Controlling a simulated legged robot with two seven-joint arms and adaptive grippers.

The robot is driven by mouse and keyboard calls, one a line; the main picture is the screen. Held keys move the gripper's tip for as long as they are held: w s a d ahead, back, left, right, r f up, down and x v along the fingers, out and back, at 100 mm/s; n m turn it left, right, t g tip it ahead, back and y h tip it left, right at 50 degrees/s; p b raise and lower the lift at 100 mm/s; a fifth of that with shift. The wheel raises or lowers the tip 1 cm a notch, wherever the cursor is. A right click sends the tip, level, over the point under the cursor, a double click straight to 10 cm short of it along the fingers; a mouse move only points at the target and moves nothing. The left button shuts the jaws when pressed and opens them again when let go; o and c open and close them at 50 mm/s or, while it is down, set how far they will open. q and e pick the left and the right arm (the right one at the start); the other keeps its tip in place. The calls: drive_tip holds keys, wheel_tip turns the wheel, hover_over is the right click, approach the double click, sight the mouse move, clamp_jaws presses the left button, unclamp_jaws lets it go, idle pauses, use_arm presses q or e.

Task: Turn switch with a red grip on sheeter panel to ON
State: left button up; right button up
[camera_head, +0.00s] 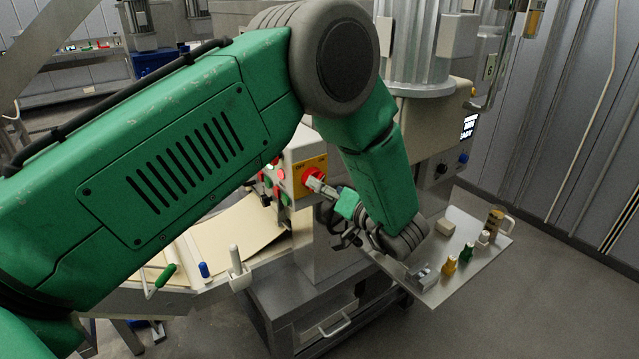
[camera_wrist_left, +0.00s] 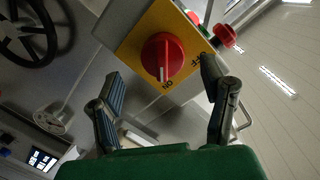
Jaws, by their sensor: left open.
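The switch with a red grip (camera_head: 311,179) sits on a yellow plate on the side of the sheeter panel (camera_head: 300,148). In the left wrist view the red grip (camera_wrist_left: 163,60) is round, with a white mark at its lower edge. My left gripper (camera_head: 326,196) is right in front of the switch. In the wrist view its two fingers (camera_wrist_left: 162,88) are spread, with the grip beyond and between them; contact cannot be told. My right gripper is not in view.
A red push button (camera_wrist_left: 224,35) stands out beside the yellow plate. A metal shelf (camera_head: 465,235) with small coloured pieces and a jar lies right of my forearm. Sheeter trays with green and blue handles (camera_head: 165,274) are at the lower left.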

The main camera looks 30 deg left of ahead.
use_arm(q)
drive_tip(key=f+v, duration=0.1)
drive_tip(key=v, duration=0.6)
drive_tip(key=shift+d+r, duration=0.45)
drive_tip(key=shift+a, duration=0.1)
